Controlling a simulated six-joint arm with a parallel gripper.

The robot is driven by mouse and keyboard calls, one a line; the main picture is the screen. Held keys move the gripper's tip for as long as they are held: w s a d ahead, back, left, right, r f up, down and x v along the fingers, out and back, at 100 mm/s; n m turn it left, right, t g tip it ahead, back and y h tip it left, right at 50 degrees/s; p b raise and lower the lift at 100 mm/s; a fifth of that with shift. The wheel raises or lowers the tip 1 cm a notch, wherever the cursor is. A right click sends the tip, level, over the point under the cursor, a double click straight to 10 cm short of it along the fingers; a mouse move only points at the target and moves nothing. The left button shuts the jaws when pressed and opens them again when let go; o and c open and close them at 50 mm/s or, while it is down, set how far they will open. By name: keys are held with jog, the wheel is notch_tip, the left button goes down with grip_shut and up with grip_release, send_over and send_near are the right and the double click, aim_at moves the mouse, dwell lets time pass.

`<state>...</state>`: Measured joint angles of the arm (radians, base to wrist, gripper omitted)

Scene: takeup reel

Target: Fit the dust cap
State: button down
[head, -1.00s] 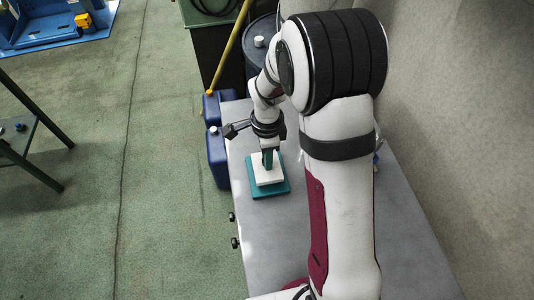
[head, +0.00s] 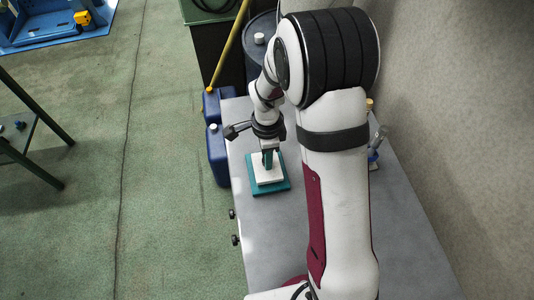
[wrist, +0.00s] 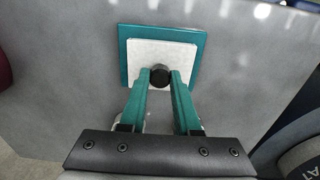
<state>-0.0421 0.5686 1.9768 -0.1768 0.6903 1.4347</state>
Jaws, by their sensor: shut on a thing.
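My gripper (wrist: 160,78) has teal fingers and is shut on a small black round piece (wrist: 159,76), which looks like the dust cap. A white square block (wrist: 143,54) lies on a larger teal plate (wrist: 125,44) on the table. The cap is over the near part of the white block in the wrist view. I cannot tell whether it touches the block, and any fitting beneath it is hidden. In the head view my gripper (head: 267,161) points down over the white block (head: 268,178) and teal plate (head: 282,189).
The grey table (head: 290,235) is clear around the plate. A small blue item (head: 373,156) stands partly behind my arm by the wall. Blue canisters (head: 217,155) and a dark drum (head: 260,45) stand beyond the table's edges.

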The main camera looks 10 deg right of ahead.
jog(key=shift+f, duration=0.35)
jog(key=c, duration=0.5)
grip_release()
jog(key=shift+c, duration=0.2)
jog(key=shift+o, duration=0.2)
jog(key=o, duration=0.4)
jog(key=shift+o, duration=0.2)
jog(key=shift+r, duration=2.95)
